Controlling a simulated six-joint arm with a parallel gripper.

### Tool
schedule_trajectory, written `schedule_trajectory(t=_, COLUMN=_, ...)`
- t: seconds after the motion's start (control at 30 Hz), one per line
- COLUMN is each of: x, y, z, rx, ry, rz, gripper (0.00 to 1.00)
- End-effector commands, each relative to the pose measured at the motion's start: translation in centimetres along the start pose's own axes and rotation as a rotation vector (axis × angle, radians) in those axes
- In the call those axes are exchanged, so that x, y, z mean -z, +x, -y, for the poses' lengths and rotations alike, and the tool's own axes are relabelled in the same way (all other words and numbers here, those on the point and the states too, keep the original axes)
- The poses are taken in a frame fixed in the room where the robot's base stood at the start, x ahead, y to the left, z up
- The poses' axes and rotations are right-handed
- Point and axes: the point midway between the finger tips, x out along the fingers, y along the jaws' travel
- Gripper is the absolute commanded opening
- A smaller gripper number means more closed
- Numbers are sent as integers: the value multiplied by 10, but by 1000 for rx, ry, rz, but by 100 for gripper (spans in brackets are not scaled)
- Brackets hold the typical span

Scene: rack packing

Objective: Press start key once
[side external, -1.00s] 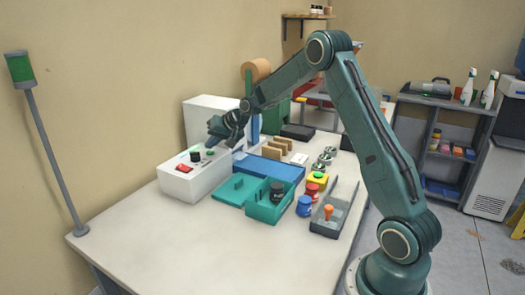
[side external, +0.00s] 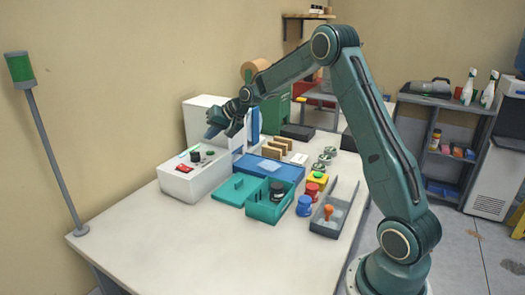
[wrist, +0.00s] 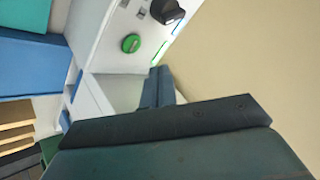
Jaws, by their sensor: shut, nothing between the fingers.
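The white control box (side external: 190,184) stands on the table at the left in the side view. Its top carries a red switch (side external: 184,169), a black knob (side external: 195,156) and a light strip. In the wrist view, a round green key (wrist: 131,43) shows on the white box face beside the black knob (wrist: 167,10); its label is too small to read. My gripper (side external: 211,132) is above the back of the box, shut and empty, apart from the key. Its closed fingers (wrist: 155,87) also show in the wrist view, below the key.
A teal bin (side external: 268,214) with a black item, a blue tray (side external: 270,168), colored jars and a grey tray (side external: 333,220) stand right of the box. A lamp pole (side external: 50,140) with a green lamp is at the left. The table front is clear.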

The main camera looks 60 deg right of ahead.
Motion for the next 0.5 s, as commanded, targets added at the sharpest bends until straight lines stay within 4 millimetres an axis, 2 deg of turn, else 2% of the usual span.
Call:
schedule_trajectory(t=0.23, x=9, y=-12, z=8, rx=0, ry=-1, rz=0, gripper=0)
schedule_trajectory(t=0.5, x=11, y=-15, z=11, rx=0, ry=0, rz=0, gripper=0)
